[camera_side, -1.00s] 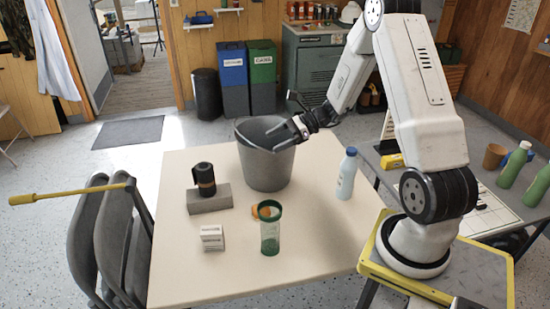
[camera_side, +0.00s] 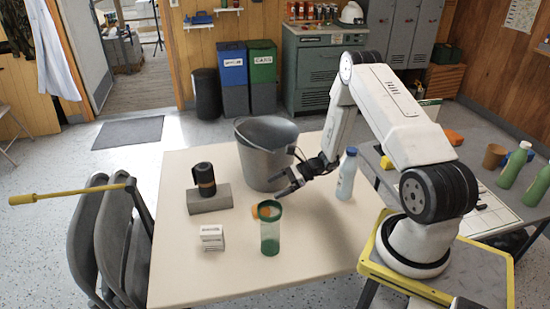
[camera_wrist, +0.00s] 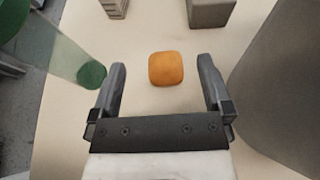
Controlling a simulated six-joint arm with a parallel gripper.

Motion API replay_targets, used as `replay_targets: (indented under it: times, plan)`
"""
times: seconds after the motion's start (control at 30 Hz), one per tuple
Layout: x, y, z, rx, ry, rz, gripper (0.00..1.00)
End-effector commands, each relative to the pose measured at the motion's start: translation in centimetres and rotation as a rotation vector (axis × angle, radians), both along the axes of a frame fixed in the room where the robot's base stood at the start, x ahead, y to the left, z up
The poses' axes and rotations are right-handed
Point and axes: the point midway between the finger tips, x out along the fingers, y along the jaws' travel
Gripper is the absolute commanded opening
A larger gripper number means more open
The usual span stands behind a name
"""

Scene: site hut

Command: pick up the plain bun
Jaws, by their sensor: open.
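The plain bun (camera_wrist: 166,69) is a small orange-brown rounded block lying on the cream table. In the wrist view it sits just beyond my fingertips and between their lines, with nothing touching it. In the side view the bun (camera_side: 262,211) is partly hidden behind the green-rimmed clear tumbler. My gripper (camera_wrist: 161,72) is open and empty. In the side view my gripper (camera_side: 281,192) is low over the table, just up and to the right of the bun.
The green-rimmed tumbler (camera_side: 270,235) stands close to the bun. The grey bucket (camera_side: 262,160) stands behind my gripper. A white bottle (camera_side: 346,176) is to the right. A small white box (camera_side: 212,238) and a grey block (camera_side: 208,203) bearing a black cylinder (camera_side: 204,177) are left.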

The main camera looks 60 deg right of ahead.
Motion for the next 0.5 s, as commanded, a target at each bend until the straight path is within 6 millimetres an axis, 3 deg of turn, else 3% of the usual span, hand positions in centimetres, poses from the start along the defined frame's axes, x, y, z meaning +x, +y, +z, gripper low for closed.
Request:
replay_targets:
  times: [0.23, 0.5]
  plan:
    - [0.0, 0.0, -0.9, 0.0, 0.0, 0.0, 1.0]
    - [0.0, 0.0, -3.6, 0.002, 0.002, 0.0, 1.0]
